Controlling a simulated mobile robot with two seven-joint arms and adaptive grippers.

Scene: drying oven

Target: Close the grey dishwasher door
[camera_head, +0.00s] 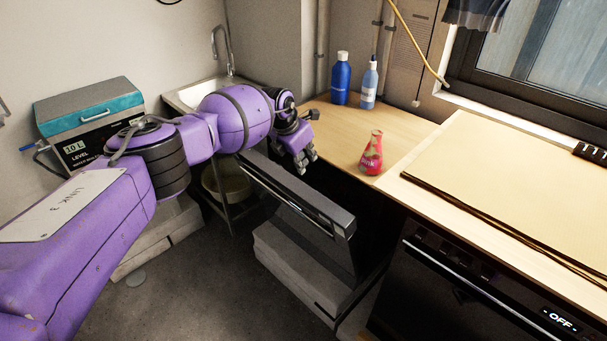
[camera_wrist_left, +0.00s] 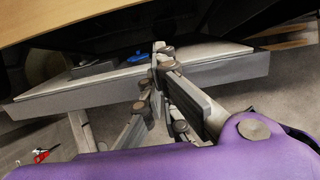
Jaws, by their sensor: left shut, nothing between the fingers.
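The grey dishwasher door (camera_head: 298,200) stands partly open below the wooden counter, tilted out from the dark opening. Its long upper edge runs from my left gripper down to the right. My left gripper (camera_head: 306,166) is shut and empty, close to the far end of that edge. In the left wrist view, the fingers of my left gripper (camera_wrist_left: 160,52) overlap a long grey panel of the door (camera_wrist_left: 215,73), with a small blue part on it. I cannot tell whether they touch the door. My right gripper is not in view.
A pink flask (camera_head: 372,156) stands near the counter edge, with two blue bottles (camera_head: 341,80) behind. A black oven front (camera_head: 470,290) is at the lower right. A sink (camera_head: 200,92) and a teal-lidded water bath (camera_head: 88,115) are behind my arm. Grey floor (camera_head: 215,275) is open in front.

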